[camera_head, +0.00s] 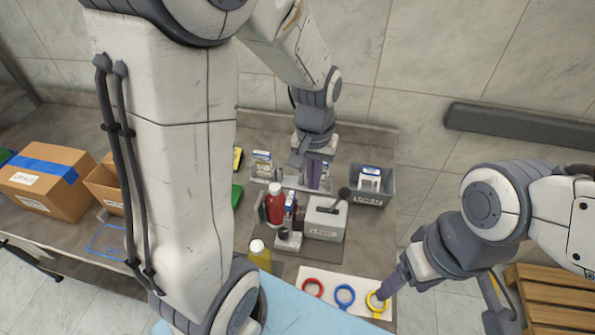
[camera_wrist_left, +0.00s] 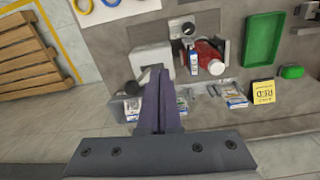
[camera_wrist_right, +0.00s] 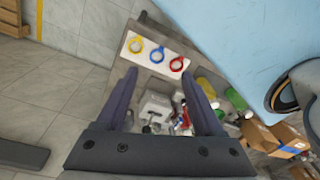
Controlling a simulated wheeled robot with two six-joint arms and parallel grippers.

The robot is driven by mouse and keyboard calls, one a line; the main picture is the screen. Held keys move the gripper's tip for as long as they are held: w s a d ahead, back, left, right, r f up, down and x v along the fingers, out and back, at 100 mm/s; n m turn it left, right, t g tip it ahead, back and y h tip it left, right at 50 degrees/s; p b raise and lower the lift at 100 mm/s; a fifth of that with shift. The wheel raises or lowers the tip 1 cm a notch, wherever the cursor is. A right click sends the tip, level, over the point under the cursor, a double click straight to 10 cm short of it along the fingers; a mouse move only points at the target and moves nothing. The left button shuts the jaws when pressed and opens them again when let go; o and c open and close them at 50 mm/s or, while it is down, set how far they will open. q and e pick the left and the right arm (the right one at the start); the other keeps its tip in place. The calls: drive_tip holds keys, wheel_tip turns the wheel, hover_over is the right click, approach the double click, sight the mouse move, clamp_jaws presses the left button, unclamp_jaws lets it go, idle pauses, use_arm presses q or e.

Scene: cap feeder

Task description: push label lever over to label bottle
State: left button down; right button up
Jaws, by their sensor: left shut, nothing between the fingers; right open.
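The grey label machine (camera_head: 323,220) stands on the bench; it also shows in the left wrist view (camera_wrist_left: 152,55) and the right wrist view (camera_wrist_right: 157,104). Its lever has a dark knob (camera_head: 344,193), seen in the left wrist view (camera_wrist_left: 131,88) just left of my left fingers. A red bottle (camera_head: 274,205) with a white cap is left of the machine, also in the left wrist view (camera_wrist_left: 207,56). My left gripper (camera_head: 313,186) is shut and empty behind the machine; contact with the lever cannot be told. My right gripper (camera_head: 379,300) is open and empty over the ring board.
A white board (camera_head: 326,302) holds red, blue and yellow rings at the front. A grey bin (camera_head: 371,190) is at the back right. A yellow bottle (camera_head: 260,256) stands near the front. Cardboard boxes (camera_head: 46,180) are at the left. My left arm hides the middle-left bench.

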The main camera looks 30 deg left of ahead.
use_arm(q)
drive_tip(key=s+d+m+b, duration=0.3)
drive_tip(key=s+d+m, duration=0.6)
drive_tip(key=s, duration=0.7)
drive_tip(key=d, duration=0.3)
drive_tip(key=shift+s+d+r+h, duration=0.2)
drive_tip(key=shift+d+r+h, duration=0.05)
drive_tip(key=shift+h, duration=0.15)
